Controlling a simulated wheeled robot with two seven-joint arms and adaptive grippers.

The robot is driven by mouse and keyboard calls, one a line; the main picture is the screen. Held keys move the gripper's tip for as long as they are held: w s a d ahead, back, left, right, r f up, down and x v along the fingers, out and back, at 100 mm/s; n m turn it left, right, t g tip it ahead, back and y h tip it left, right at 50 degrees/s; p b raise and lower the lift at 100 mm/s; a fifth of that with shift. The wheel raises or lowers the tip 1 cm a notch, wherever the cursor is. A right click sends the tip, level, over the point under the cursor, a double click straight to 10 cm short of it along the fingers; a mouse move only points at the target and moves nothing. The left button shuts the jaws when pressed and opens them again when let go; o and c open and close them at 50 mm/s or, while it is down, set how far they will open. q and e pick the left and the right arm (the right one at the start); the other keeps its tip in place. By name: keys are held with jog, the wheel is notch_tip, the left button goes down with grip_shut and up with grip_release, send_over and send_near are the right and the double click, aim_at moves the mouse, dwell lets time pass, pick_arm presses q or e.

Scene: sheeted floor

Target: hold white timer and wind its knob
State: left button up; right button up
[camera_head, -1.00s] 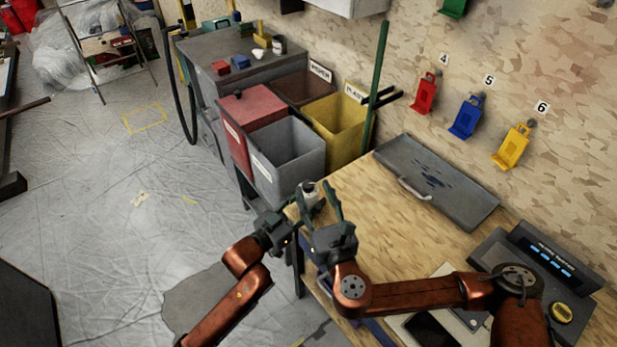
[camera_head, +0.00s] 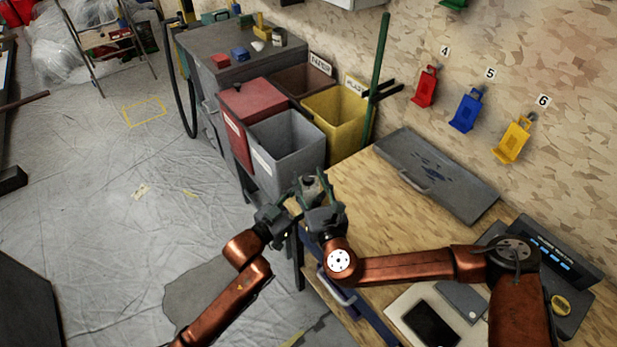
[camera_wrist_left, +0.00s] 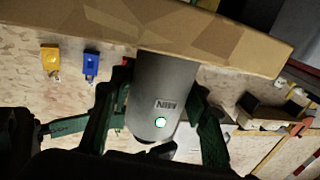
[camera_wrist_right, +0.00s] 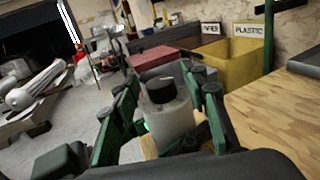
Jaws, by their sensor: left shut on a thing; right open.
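The white timer (camera_head: 311,187) is a small cylinder at the bench's near left corner. My left gripper (camera_head: 297,203) is shut on its body from the left. In the left wrist view the timer (camera_wrist_left: 158,90) looks grey, with a "MIN" label and a lit green spot, between the two fingers. My right gripper (camera_head: 322,198) is open, close on the timer's right side. In the right wrist view the black knob (camera_wrist_right: 160,88) tops the pale body (camera_wrist_right: 170,122), and the open fingers stand on both sides, apart from the knob. The fingers partly hide the timer in the head view.
The wooden bench (camera_head: 390,220) has a closed grey case (camera_head: 440,175) at the back and a control panel (camera_head: 555,265) at the right. Grey (camera_head: 285,155), red (camera_head: 245,125) and yellow (camera_head: 335,120) bins stand beyond the timer. The bench's middle is clear.

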jog(key=shift+w, duration=0.3)
jog(key=shift+c, duration=0.5)
grip_shut()
jog(key=shift+a, duration=0.1)
jog(key=shift+h, duration=0.3)
jog(key=shift+a+m+h, duration=0.15)
jog(key=shift+m+h, duration=0.85)
jog(key=shift+h, duration=0.1)
jog(key=shift+m+t+h, duration=0.3)
jog(key=shift+m+h, duration=1)
jog(key=shift+h, duration=0.7)
